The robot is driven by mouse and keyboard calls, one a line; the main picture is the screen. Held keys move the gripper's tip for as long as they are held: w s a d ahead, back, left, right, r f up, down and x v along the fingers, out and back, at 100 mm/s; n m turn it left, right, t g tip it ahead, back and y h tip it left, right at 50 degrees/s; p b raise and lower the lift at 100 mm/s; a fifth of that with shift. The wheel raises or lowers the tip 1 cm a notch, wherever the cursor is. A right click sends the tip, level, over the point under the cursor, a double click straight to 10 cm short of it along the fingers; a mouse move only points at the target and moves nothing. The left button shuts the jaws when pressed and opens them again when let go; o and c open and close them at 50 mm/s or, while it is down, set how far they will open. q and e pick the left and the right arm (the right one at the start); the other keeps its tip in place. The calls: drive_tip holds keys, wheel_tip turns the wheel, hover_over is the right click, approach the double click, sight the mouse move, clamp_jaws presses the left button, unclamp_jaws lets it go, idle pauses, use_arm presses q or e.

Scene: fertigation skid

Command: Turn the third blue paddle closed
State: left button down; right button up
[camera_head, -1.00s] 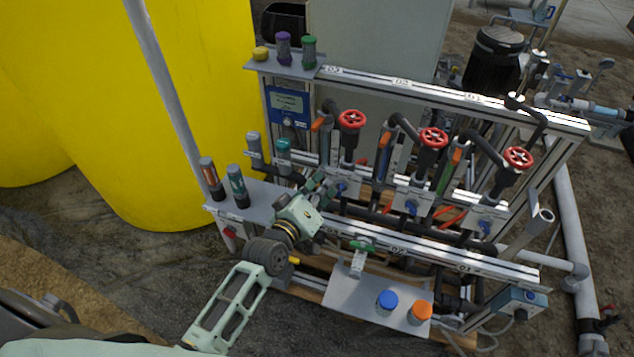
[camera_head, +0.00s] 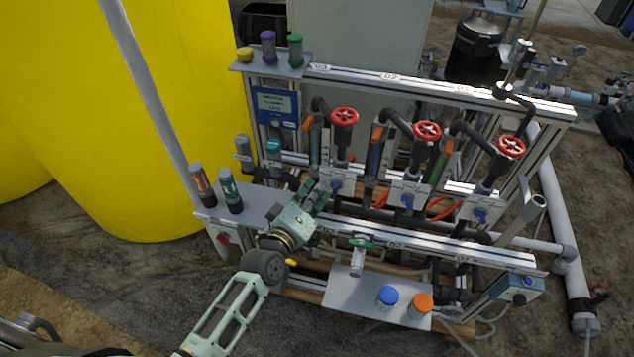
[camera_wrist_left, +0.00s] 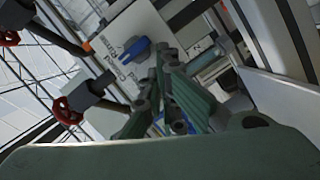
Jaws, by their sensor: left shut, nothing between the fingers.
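Three blue paddles sit on pale plates along the skid's middle row: the left one (camera_head: 335,186) under the 03 label, the middle one (camera_head: 407,201) and the right one (camera_head: 480,214). The left one lies third from the 01 end. My left gripper (camera_head: 313,190) is shut and empty, just left of this paddle. In the left wrist view a blue paddle (camera_wrist_left: 136,49) shows on a white plate with lettering, beyond my left gripper's fingers (camera_wrist_left: 168,72). Whether they touch it I cannot tell. My right gripper is not in view.
Red handwheels (camera_head: 344,118) stand above the paddles. A shelf (camera_head: 345,290) holds blue- and orange-capped jars. Capped bottles (camera_head: 230,190) stand left of my arm. A yellow tank (camera_head: 150,120) stands at left.

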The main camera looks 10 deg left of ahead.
use_arm(q)
drive_tip(key=shift+f, duration=0.2)
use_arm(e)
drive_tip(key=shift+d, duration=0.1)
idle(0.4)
use_arm(q)
drive_tip(key=shift+s+a, duration=0.15)
drive_tip(key=shift+s, duration=0.05)
drive_tip(key=v, duration=0.7)
drive_tip(key=shift+s, duration=0.3)
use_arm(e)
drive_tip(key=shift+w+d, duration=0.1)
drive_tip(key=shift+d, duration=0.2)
